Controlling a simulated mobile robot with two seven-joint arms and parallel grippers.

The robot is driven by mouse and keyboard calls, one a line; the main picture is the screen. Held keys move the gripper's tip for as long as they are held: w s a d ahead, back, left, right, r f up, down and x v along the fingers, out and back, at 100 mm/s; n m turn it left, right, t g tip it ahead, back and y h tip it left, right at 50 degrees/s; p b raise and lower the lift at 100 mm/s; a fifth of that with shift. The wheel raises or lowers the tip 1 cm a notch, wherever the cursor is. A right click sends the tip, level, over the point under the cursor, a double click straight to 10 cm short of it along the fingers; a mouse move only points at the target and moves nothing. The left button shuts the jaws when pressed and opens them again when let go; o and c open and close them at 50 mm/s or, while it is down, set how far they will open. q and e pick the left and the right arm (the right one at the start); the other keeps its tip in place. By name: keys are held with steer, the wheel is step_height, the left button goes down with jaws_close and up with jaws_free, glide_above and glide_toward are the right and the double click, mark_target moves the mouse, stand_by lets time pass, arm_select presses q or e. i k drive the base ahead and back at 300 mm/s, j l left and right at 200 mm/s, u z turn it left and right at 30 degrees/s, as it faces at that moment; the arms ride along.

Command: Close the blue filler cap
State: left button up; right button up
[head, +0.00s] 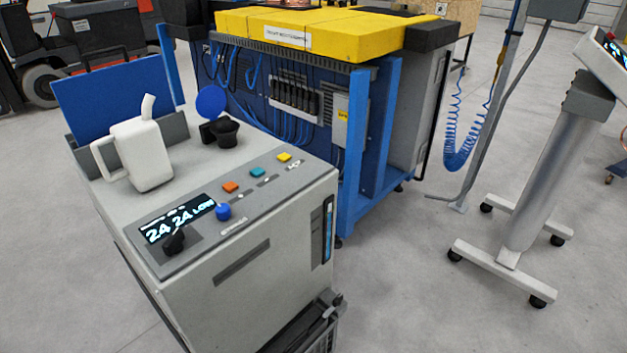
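The blue filler cap (211,101) is a round blue disc standing raised, on edge, on top of the grey machine (270,215). Just below it is the black filler neck (222,130), with a dark opening at its top. The cap appears open, tilted up behind the neck. A white jug (141,154) with a spout and handle stands upright on the machine top, to the left of the neck. Neither of my grippers shows in the head view.
The machine's front panel has a lit display (178,222), a blue knob (223,211), a black knob (174,242) and coloured buttons. A blue upright panel (110,98) stands behind the jug. A workbench with yellow blocks (310,32) is close behind.

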mark_target(210, 102)
steer(key=k, duration=0.3)
steer(key=k+z, duration=0.2)
steer(key=z, duration=0.25)
steer(key=k+l+z, duration=0.1)
steer(key=z, duration=0.35)
steer(key=j+z, duration=0.3)
steer(key=z, duration=0.15)
steer(key=k+j+z, duration=0.15)
steer(key=j+z, duration=0.15)
steer(key=z, duration=0.2)
steer(key=k+j, duration=0.15)
steer(key=j, duration=0.35)
steer(key=k+j, duration=0.2)
steer(key=j, duration=0.35)
steer(key=k+j, duration=0.15)
steer(key=j, duration=0.35)
steer(key=k+j, duration=0.2)
steer(key=j, duration=0.35)
steer(key=k+j, duration=0.15)
steer(key=j, duration=0.35)
steer(key=k+j, duration=0.15)
steer(key=j, duration=0.4)
steer(key=k+j, duration=0.2)
steer(key=j, duration=0.3)
steer(key=k+j, duration=0.15)
steer(key=j, duration=0.4)
steer(key=i+j, duration=0.1)
steer(key=j, duration=0.4)
steer(key=i+j, duration=0.1)
steer(key=j, duration=0.4)
